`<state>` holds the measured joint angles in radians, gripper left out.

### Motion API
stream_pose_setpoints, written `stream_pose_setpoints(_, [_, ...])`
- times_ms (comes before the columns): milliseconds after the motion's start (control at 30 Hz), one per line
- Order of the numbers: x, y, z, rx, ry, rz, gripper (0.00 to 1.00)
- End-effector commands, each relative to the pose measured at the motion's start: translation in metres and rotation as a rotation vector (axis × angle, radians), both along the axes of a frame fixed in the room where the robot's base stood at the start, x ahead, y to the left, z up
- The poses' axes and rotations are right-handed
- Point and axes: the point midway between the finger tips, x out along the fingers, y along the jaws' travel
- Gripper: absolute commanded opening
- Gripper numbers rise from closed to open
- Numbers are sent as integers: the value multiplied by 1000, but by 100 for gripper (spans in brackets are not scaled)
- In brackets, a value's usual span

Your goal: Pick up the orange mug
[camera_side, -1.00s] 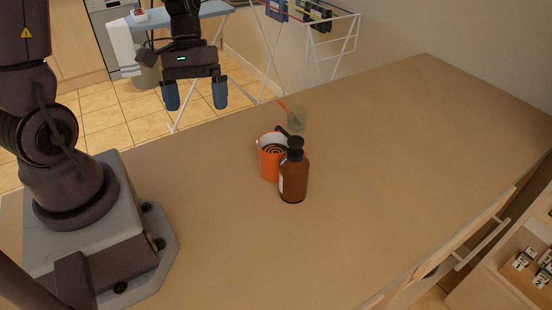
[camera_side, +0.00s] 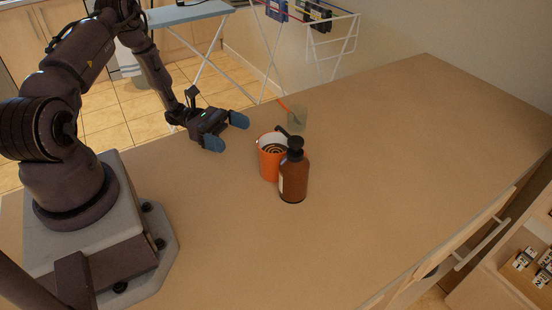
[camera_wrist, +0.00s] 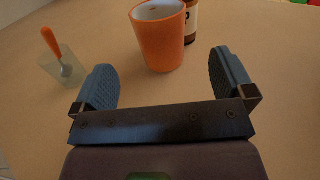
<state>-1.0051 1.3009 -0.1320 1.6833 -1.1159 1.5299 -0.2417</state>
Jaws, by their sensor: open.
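The orange mug (camera_side: 267,165) stands upright on the table, with a pale inside and dark rings visible in its mouth in the side view. In the wrist view the mug (camera_wrist: 160,42) is ahead of my gripper, a little beyond the fingertips and between their lines. My gripper (camera_side: 230,133) is open and empty, left of the mug and apart from it, with its blue fingers pointing toward it. Both blue fingers show in the wrist view, with clear space between them (camera_wrist: 165,80). The mug's handle cannot be made out.
A brown pump bottle (camera_side: 293,180) stands close beside the mug, in front and to its right in the side view. A clear glass (camera_side: 297,118) with an orange-handled utensil (camera_wrist: 51,42) stands behind the mug. The table's right side (camera_side: 400,140) is clear.

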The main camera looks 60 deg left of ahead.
Motion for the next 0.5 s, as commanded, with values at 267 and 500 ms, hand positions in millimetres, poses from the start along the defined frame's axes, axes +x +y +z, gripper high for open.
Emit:
stream_pose_setpoints(267, [26,-46,0,1,2,-6,100])
stream_pose_setpoints(500, [35,-62,0,3,2,-5,100])
